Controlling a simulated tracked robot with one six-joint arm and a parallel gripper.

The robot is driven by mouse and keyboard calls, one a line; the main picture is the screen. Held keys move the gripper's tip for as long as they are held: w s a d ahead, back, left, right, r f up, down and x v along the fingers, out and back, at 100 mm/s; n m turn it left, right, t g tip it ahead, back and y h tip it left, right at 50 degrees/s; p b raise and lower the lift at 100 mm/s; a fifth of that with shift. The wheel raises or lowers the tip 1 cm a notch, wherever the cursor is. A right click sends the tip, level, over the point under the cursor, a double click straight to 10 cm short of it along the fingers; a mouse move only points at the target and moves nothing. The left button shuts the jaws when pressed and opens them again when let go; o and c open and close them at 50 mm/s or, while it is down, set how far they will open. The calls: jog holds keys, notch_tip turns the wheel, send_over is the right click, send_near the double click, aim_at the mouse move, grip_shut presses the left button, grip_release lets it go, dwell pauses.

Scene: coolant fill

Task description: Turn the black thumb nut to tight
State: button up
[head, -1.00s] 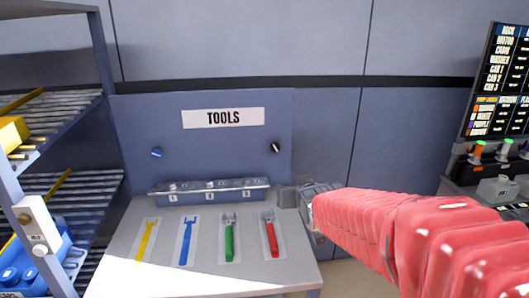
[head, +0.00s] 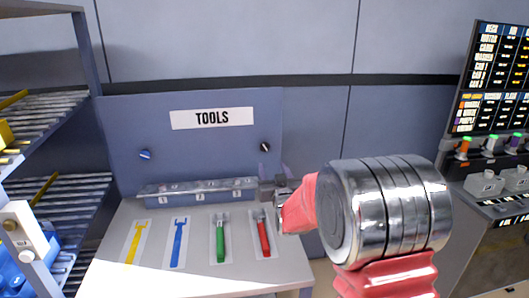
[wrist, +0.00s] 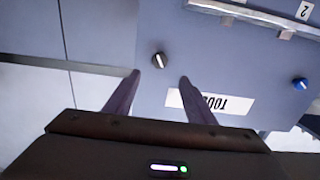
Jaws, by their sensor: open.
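The black thumb nut (head: 265,147) with a white mark is on the blue-grey panel, right of the TOOLS sign. In the wrist view the black thumb nut (wrist: 158,60) shows upside down, ahead of and between my two fingers, with a clear gap. My gripper (wrist: 158,78) is open and empty. In the head view my gripper (head: 272,188) is just below the black nut, by the right end of the numbered rail. Its fingertips are small and partly unclear there.
A blue nut (head: 145,154) is left of the TOOLS sign (head: 212,118). The numbered rail (head: 197,191) runs along the bench back. Yellow, blue, green and red tools lie on the bench (head: 190,268). A shelf stands left, a control console (head: 500,205) right.

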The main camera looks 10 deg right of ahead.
aim_at(265, 148)
jog(key=shift+w, duration=6.9)
jog(key=shift+c, duration=0.3)
jog(key=c, duration=0.9)
jog(key=shift+a, duration=0.25)
jog(key=shift+c, duration=0.3)
jog(key=shift+d, duration=0.15)
